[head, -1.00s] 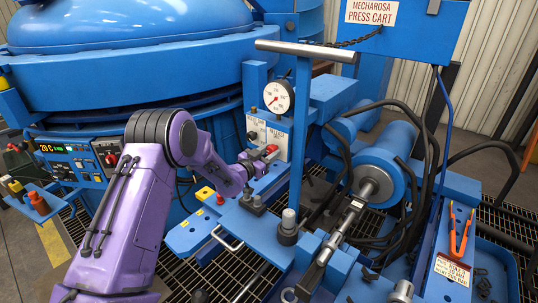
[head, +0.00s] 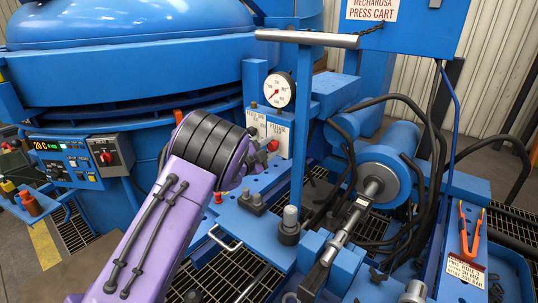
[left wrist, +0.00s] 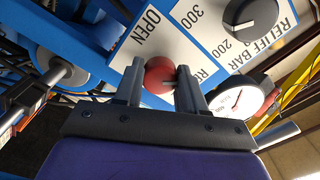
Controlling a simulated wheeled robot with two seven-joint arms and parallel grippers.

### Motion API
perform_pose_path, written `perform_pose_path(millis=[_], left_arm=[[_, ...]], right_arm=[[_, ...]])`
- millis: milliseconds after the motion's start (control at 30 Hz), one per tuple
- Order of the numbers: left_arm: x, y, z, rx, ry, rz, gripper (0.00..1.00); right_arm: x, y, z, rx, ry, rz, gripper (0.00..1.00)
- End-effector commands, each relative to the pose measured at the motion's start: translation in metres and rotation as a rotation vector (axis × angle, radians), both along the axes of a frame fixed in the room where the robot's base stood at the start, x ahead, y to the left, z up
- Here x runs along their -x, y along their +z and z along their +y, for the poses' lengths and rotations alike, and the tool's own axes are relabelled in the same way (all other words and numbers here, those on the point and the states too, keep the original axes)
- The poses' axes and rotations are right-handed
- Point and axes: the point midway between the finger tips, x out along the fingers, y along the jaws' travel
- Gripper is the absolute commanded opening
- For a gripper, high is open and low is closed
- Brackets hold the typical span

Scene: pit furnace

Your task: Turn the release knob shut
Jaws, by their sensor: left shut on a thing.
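The red release knob (left wrist: 158,78) sits on a white label plate (left wrist: 190,45) beside the word OPEN in the left wrist view. My left gripper (left wrist: 160,69) has one finger on each side of the knob and is shut on it. A pointer on the knob is directed toward the right finger. In the head view the knob (head: 273,145) shows as a small red spot below the pressure gauge. My right gripper is in neither view.
A black relief dial (left wrist: 250,18) and a round gauge (left wrist: 237,98) are close to the gripper. In the head view, a blue post (head: 301,130) with a horizontal bar stands right of the knob. A blue cylinder (head: 392,165) with hoses lies farther right.

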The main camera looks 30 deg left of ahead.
Motion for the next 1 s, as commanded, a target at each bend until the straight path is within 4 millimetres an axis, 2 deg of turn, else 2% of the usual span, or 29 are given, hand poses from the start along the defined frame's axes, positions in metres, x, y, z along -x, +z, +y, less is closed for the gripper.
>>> perform_pose_path(millis=[33,500,733,1000], left_arm=[[0.0,-0.005,-0.001,-0.046,-0.001,-0.003,0.09],[0.0,-0.005,-0.001,-0.46,-0.002,-0.035,0.09],[0.0,-0.003,0.0,-0.594,-0.001,-0.045,0.09],[0.0,-0.001,0.0,-0.675,-0.001,-0.051,0.09]], right_arm=[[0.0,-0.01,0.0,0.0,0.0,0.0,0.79],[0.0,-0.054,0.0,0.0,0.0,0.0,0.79],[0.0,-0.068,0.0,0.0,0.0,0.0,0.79],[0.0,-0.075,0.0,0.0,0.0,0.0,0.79]])
